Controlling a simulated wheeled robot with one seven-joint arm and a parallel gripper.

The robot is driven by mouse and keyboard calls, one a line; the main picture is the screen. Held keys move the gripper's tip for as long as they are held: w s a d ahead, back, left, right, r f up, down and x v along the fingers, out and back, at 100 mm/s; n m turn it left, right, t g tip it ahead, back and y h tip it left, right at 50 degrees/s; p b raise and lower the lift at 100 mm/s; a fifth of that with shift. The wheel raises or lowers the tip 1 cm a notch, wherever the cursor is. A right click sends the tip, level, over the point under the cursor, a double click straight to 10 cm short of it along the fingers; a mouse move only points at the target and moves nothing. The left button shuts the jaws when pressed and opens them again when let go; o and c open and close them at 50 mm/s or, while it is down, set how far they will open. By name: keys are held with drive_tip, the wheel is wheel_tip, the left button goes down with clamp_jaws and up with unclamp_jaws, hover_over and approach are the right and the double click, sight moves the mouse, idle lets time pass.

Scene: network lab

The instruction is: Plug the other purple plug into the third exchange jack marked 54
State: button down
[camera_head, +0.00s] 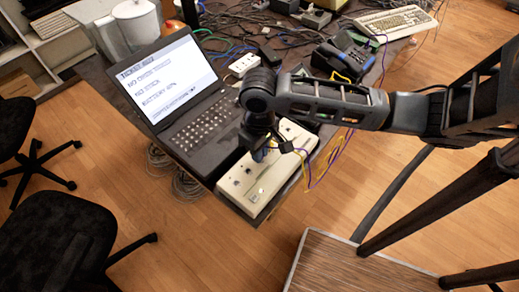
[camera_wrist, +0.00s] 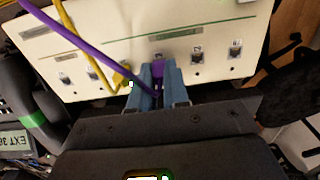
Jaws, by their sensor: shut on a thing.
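The cream exchange box (camera_head: 246,190) lies at the table's front corner, beside the laptop. A purple cable (camera_wrist: 75,37) runs to the upper left. A yellow plug (camera_wrist: 122,77) sits just left. The jack numbers are too small to read.
A laptop (camera_head: 185,95) stands open behind the box. A desk phone (camera_head: 345,55), a keyboard (camera_head: 396,22) and tangled cables crowd the table behind. Purple and yellow cables (camera_head: 318,172) loop off the box's right side. Office chairs (camera_head: 50,235) stand at the left.

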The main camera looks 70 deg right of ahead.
drive_tip(key=shift+f, duration=0.15)
drive_tip(key=c, duration=1)
unclamp_jaws()
drive_tip(key=shift+c, duration=0.2)
drive_tip(key=shift+r+b, duration=0.3)
drive_tip(key=shift+r, duration=3.6)
